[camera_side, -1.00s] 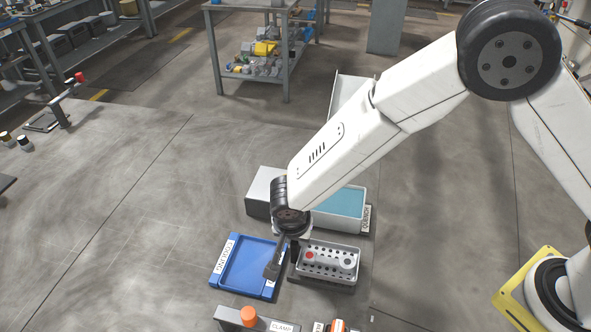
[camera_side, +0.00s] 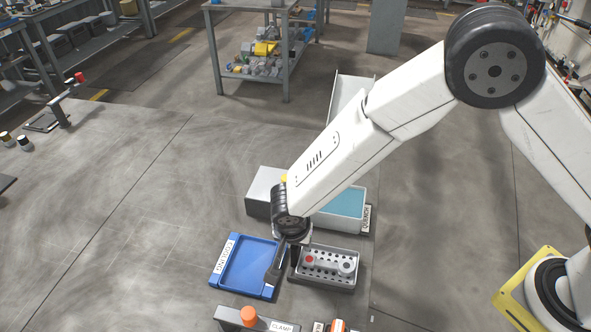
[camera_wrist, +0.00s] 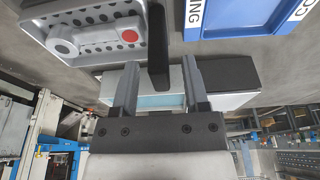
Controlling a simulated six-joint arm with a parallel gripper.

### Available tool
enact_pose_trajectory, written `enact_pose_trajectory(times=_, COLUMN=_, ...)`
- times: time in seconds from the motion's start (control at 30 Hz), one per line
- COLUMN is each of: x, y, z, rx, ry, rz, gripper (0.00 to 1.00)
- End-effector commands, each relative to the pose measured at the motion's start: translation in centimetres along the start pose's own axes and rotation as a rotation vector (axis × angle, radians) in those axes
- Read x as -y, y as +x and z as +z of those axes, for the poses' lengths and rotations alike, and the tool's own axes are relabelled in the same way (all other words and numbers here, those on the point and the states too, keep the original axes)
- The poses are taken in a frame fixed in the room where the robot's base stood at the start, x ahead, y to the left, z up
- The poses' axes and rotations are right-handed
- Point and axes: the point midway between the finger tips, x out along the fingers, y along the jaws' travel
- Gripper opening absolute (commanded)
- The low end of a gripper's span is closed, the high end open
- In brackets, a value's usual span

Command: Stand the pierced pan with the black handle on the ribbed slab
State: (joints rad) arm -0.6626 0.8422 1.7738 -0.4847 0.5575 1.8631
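In the side view my gripper (camera_side: 283,252) is at the pan's left end, partly hidden by my wrist. I cannot make out a ribbed slab.
The blue tray (camera_side: 221,273) marked COOLING lies close to the left of the pan. Behind is the quench tank (camera_side: 357,214) with blue liquid. A clamp station (camera_side: 229,315) with an orange knob stands in front.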

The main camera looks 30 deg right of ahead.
Motion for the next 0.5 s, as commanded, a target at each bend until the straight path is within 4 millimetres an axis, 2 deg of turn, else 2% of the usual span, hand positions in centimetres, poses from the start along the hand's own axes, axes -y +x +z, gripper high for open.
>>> enact_pose_trajectory(times=0.27, x=0.0, y=-0.7, z=-0.1, rx=-0.001, ry=0.0, rz=-0.001, gripper=0.58)
enact_pose_trajectory(times=0.5, x=0.1, y=-3.0, z=-0.1, rx=-0.001, ry=0.0, rz=-0.003, gripper=0.58)
